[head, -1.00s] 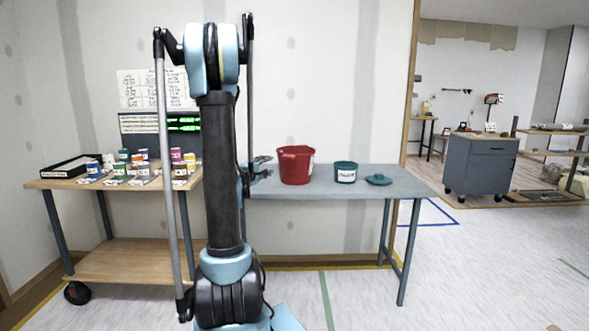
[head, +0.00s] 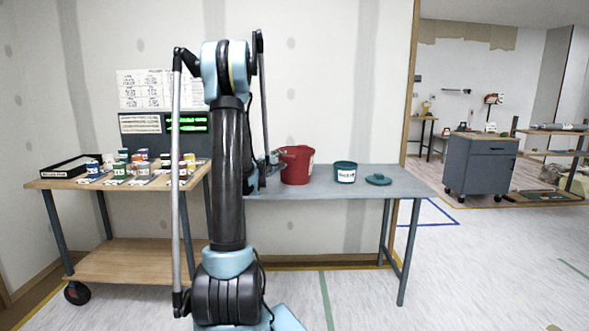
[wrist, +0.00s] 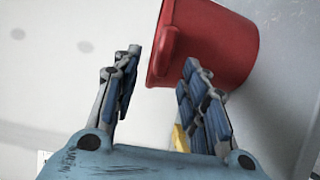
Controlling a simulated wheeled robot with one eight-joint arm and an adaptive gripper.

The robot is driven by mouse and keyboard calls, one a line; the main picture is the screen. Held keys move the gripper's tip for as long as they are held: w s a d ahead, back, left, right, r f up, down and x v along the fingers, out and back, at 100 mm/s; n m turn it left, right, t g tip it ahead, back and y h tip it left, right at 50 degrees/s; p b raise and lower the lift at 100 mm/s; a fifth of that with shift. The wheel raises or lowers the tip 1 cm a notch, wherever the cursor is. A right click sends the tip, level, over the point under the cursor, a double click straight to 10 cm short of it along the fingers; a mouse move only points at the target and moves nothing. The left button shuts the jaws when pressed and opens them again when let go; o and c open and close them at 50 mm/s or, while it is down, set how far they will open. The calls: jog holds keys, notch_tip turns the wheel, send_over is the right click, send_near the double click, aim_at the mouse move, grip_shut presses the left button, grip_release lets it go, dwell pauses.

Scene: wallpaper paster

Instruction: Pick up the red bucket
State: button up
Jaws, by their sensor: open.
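The red bucket (head: 298,166) stands upright on the grey table, just right of my arm in the head view. In the wrist view the red bucket (wrist: 213,45) fills the upper right, with its rim and a lug on the side facing left. My gripper (wrist: 157,85) is open, its two blue-padded fingers spread, the right finger overlapping the bucket's lower edge in the picture and the left finger clear of it. I cannot tell whether a finger touches the bucket. In the head view my gripper (head: 274,160) is at the bucket's left side, partly hidden by my arm.
The grey table (head: 330,184) also holds a teal tub (head: 345,172) and a teal lid (head: 378,180) right of the bucket. A wooden cart (head: 125,255) with several paint cans stands at left. The wall is close behind the table.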

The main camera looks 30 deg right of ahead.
aim_at(284, 158)
jog(key=x, duration=0.5)
jog(key=shift+s+d+f, duration=0.1)
jog(key=shift+s+d, duration=0.05)
jog(key=shift+s, duration=0.1)
grip_shut()
